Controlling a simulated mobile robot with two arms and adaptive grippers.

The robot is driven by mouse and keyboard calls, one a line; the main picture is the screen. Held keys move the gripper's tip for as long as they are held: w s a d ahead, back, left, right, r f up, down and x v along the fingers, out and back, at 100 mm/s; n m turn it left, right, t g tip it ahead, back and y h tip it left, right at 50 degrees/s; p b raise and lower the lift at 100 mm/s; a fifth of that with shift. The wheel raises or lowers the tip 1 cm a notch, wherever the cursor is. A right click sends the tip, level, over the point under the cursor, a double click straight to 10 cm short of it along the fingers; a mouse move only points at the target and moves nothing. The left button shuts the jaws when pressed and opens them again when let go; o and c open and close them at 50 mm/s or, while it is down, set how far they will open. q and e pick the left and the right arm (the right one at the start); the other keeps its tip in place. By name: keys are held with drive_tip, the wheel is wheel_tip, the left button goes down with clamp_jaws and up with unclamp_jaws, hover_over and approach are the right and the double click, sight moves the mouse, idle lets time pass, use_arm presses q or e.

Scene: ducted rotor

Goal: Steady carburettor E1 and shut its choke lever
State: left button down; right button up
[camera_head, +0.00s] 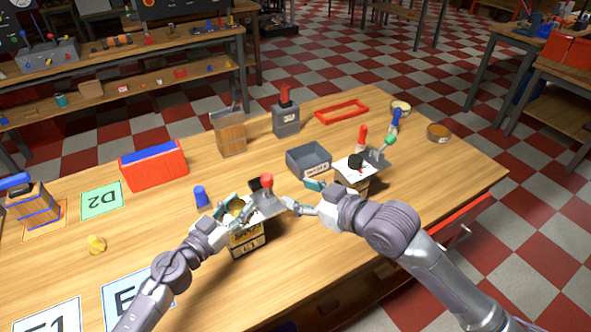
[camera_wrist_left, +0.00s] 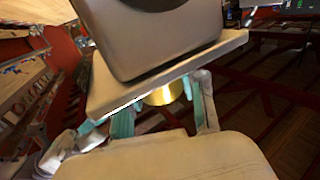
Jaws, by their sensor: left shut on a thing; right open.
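Carburettor E1 (camera_head: 249,243) stands on the bench, a boxy unit with an E1 label on its front and a grey plate on top. A lever with a red knob (camera_head: 267,180) stands up from the plate; I take it as the choke lever. My left gripper (camera_head: 236,209) is shut on the carburettor at its brass upper part. In the left wrist view, a brass cylinder (camera_wrist_left: 164,95) shows between the teal-padded fingers (camera_wrist_left: 163,115). My right gripper (camera_head: 303,197) is open, just right of the lever and apart from it. The fingers partly hide E1's top.
A similar unit with a white top (camera_head: 351,169) and red lever stands close behind my right gripper. The bench left of E1 is mostly clear, with label cards.

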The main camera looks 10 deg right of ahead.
use_arm(q)
drive_tip(key=c, duration=0.6)
unclamp_jaws()
